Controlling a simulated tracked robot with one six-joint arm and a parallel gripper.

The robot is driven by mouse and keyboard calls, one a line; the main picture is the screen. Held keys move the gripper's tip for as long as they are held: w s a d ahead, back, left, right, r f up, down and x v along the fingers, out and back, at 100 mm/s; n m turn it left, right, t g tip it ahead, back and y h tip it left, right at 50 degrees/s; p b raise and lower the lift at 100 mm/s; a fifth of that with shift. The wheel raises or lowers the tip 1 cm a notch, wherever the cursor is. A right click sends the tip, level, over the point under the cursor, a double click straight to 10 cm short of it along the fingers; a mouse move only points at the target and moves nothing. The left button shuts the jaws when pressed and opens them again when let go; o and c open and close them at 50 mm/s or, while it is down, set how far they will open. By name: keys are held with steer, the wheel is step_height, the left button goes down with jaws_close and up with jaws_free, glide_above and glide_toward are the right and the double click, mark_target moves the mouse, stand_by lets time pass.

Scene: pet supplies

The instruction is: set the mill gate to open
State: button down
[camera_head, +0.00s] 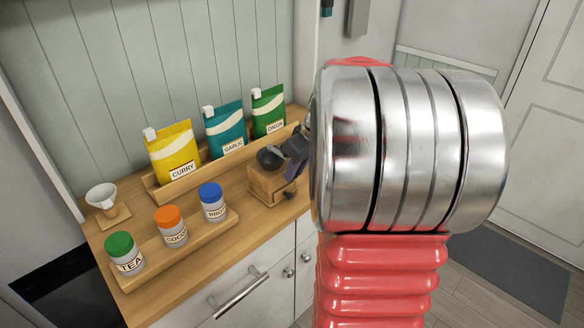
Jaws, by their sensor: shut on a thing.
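The mill (267,184) is a small wooden box with a dark round bowl (269,158) on top. A small purple piece (290,190) shows at the mill's right side, below my gripper. The gate's position cannot be made out.
Yellow (174,155), teal (225,132) and green (268,112) pouches stand in a rack behind the mill. Tea (124,259), cocoa (172,232) and blue-lidded (213,208) jars stand on a front board. A white funnel (102,196) is at left.

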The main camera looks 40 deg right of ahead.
steer(key=shift+s, duration=0.1)
steer(key=c, duration=1.5)
jaws_free()
steer(key=shift+r, duration=0.1)
steer(key=v, duration=1.3)
steer(key=shift+s+r, duration=0.1)
steer(key=shift+r, duration=0.15)
